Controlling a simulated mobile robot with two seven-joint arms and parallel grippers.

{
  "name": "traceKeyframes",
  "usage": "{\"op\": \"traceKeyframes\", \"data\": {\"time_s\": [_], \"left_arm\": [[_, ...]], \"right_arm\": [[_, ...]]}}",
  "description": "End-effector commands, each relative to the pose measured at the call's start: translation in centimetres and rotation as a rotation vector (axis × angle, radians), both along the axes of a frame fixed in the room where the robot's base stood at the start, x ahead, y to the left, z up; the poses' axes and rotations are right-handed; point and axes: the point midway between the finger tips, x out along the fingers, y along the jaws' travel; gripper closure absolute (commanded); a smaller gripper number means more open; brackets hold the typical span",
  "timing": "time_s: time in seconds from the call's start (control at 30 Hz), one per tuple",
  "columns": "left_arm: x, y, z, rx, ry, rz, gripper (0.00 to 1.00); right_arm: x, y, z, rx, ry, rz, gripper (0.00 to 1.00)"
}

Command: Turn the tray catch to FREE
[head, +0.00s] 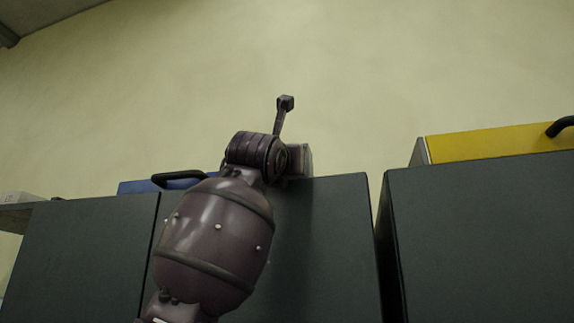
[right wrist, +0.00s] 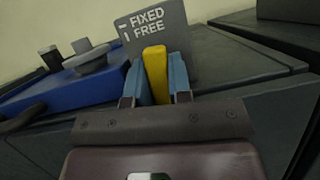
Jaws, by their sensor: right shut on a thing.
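In the right wrist view a yellow catch handle (right wrist: 155,72) stands between the two blue fingers of my right gripper (right wrist: 162,80), which is shut on it. The handle's visible part runs roughly up and down in this view; its lower end is hidden by the gripper. Just behind it a grey sign plate (right wrist: 176,28) reads FIXED beside a flat dash and FREE beside an upright stroke. In the head view my arm hides the handle, and the fingers cannot be made out. My left gripper is not in view.
A blue tray (right wrist: 75,82) with a grey round knob (right wrist: 88,57) lies left of the catch. Dark cabinets (head: 325,250) stand side by side with a narrow gap. A yellow tray (head: 490,143) with a black handle (head: 560,127) is on the right cabinet.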

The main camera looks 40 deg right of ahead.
Motion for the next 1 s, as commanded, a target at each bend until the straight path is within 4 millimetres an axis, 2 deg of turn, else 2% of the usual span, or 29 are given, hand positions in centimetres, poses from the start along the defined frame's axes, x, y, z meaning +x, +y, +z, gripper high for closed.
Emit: {"op": "traceKeyframes", "data": {"time_s": [0.3,0.87,0.9,0.93,1.0], "left_arm": [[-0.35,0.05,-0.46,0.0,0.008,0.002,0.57],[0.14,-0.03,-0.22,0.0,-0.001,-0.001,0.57],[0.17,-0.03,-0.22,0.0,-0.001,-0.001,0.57],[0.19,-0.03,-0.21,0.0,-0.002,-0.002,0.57],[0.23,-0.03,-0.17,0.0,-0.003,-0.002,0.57]], "right_arm": [[-0.2,-0.01,0.3,-0.082,0.087,-0.001,1.0],[-0.18,0.05,0.33,-0.099,0.107,-0.002,1.0],[-0.17,0.05,0.32,-0.099,0.107,-0.002,0.75],[-0.17,0.04,0.31,-0.099,0.107,-0.002,0.7],[-0.14,0.03,0.26,-0.098,0.108,-0.001,0.7]]}}
